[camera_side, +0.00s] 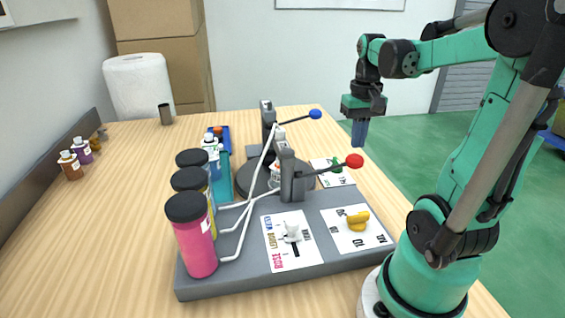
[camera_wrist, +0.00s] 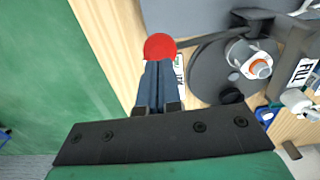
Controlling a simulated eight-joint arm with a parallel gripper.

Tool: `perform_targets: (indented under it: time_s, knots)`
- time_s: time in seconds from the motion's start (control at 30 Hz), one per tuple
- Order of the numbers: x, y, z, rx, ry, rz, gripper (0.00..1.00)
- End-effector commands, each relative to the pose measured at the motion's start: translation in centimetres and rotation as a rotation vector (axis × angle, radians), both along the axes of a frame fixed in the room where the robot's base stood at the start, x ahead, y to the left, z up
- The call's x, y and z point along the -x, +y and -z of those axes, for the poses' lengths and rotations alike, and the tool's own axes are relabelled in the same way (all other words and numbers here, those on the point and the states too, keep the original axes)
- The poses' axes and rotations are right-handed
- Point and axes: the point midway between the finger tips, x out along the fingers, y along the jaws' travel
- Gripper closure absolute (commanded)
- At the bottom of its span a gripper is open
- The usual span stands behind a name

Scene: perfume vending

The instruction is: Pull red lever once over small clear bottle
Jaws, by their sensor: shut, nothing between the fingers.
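The red lever's ball knob (camera_side: 355,161) sits at the end of a dark arm reaching right from a grey post on the machine. My gripper (camera_side: 359,142) points down with its blue fingers shut and empty. Its tips show just above the red knob in the side view. In the wrist view the red knob (camera_wrist: 160,46) shows just past the closed fingertips (camera_wrist: 158,66); I cannot tell whether they touch. A small clear bottle (camera_wrist: 258,66) with an orange ring at its opening stands on the dark round platform (camera_wrist: 212,72). In the side view the bottle is mostly hidden behind the post.
A blue-knobbed lever (camera_side: 315,114) stands behind the red one. Pink, yellow and blue dispenser bottles (camera_side: 195,240) line the machine's left side. A yellow knob (camera_side: 357,220) and a white selector (camera_side: 292,232) sit on the front panel. The table left of the machine is mostly clear.

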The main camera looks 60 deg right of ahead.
Motion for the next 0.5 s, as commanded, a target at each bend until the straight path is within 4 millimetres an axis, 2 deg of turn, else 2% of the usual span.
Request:
perform_targets:
  time_s: [0.5]
  knots:
    - [0.0, -0.1, 1.6, 0.0, 0.0, 0.0, 1.0]
